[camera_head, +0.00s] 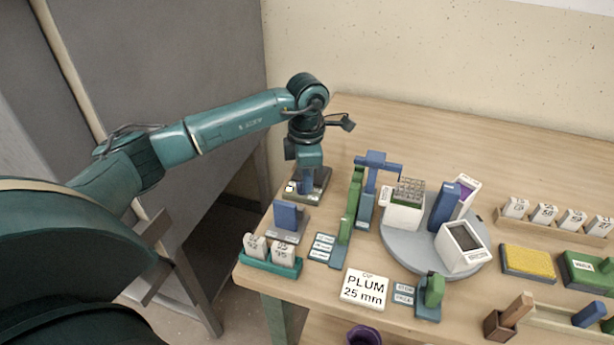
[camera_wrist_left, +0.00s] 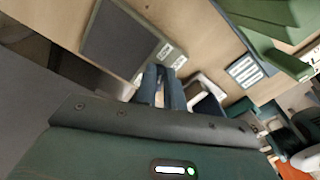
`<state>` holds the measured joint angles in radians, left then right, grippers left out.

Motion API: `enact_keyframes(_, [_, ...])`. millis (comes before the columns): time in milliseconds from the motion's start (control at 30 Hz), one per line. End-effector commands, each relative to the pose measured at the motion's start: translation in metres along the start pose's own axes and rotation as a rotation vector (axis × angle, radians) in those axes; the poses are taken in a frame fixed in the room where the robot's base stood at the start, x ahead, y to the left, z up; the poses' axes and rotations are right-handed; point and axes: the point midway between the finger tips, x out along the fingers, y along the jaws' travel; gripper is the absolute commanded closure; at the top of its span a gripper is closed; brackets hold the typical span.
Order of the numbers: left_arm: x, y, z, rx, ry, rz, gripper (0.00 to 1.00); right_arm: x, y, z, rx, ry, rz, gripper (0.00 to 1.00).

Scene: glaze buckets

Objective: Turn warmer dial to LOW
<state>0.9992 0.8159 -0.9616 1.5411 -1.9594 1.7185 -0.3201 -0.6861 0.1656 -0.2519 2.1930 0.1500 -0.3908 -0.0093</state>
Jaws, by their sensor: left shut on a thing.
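The warmer (camera_head: 322,184) is a low dark plate on a grey-brown base at the table's back left corner. Small white labels (camera_head: 291,188) lie along its near left side, too small to read. In the left wrist view the warmer's dark plate (camera_wrist_left: 120,42) fills the upper left, with pale labels beside it. My left gripper (camera_head: 307,186) points down at the warmer's near side, next to the labels. Its fingers (camera_wrist_left: 163,88) show close together in the left wrist view, shut on the dial, which they mostly hide. The dial's setting cannot be read. My right gripper is not in view.
A blue block on a grey base (camera_head: 286,216) stands just in front of the warmer. A green lever (camera_head: 350,205) and a blue T-shaped post (camera_head: 376,162) stand to the right. A round grey turntable (camera_head: 400,243) bears containers. The table's back strip is clear.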

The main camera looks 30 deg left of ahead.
Motion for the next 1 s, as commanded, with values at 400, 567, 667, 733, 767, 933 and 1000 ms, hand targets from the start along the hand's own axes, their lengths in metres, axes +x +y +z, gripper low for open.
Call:
enact_keyframes(400, [0.0, 0.0, 0.0, 0.001, 0.0, 0.001, 0.68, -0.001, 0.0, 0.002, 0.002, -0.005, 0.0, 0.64])
enact_keyframes(567, [-0.003, 0.0, 0.0, 0.001, -0.001, 0.001, 0.68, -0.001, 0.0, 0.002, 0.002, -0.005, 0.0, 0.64])
enact_keyframes(667, [-0.012, 0.001, 0.0, 0.0, -0.002, 0.004, 0.68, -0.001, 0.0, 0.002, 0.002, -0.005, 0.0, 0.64])
enact_keyframes(733, [-0.024, 0.001, 0.001, 0.0, -0.003, 0.004, 0.68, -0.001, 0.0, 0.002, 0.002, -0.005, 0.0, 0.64])
enact_keyframes(767, [-0.03, 0.001, 0.001, 0.0, -0.004, 0.005, 0.68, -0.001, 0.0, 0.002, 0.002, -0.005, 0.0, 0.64])
enact_keyframes(933, [-0.07, 0.001, 0.001, 0.001, -0.004, 0.005, 0.68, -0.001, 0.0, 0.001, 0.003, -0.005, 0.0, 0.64])
enact_keyframes(1000, [-0.085, 0.001, 0.001, 0.001, -0.003, 0.005, 0.68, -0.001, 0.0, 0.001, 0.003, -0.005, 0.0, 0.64])
